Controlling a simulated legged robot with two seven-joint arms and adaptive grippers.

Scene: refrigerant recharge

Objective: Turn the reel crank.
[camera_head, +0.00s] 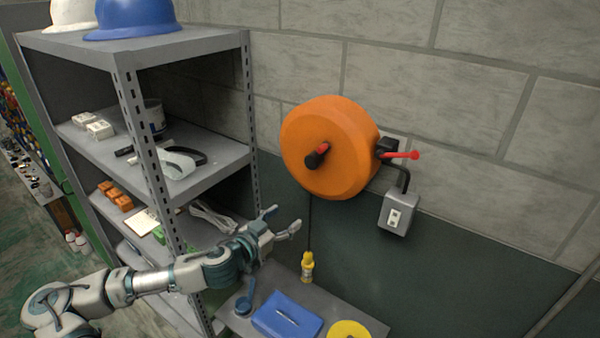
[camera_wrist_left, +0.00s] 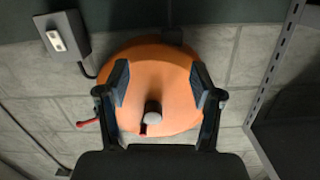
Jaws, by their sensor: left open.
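The orange reel (camera_head: 335,152) is mounted on the block wall in the head view. Its crank has a dark knob (camera_head: 314,158) and a red part at the front centre of the reel. In the left wrist view the orange reel (camera_wrist_left: 165,85) fills the middle, and the grey knob of the crank (camera_wrist_left: 152,110) shows between the fingers, apart from both. My left gripper (camera_head: 283,220) is open and empty, below and left of the reel in the head view. Its two fingers also show in the left wrist view (camera_wrist_left: 160,85). My right gripper is not seen.
A metal shelf (camera_head: 195,180) stands left of the reel, close to my left arm. A red lever (camera_head: 402,155) and a grey outlet box (camera_head: 399,214) are right of the reel. Below, a small table holds a blue case (camera_head: 287,318), a yellow disc (camera_head: 347,330) and a yellow fitting (camera_head: 307,267).

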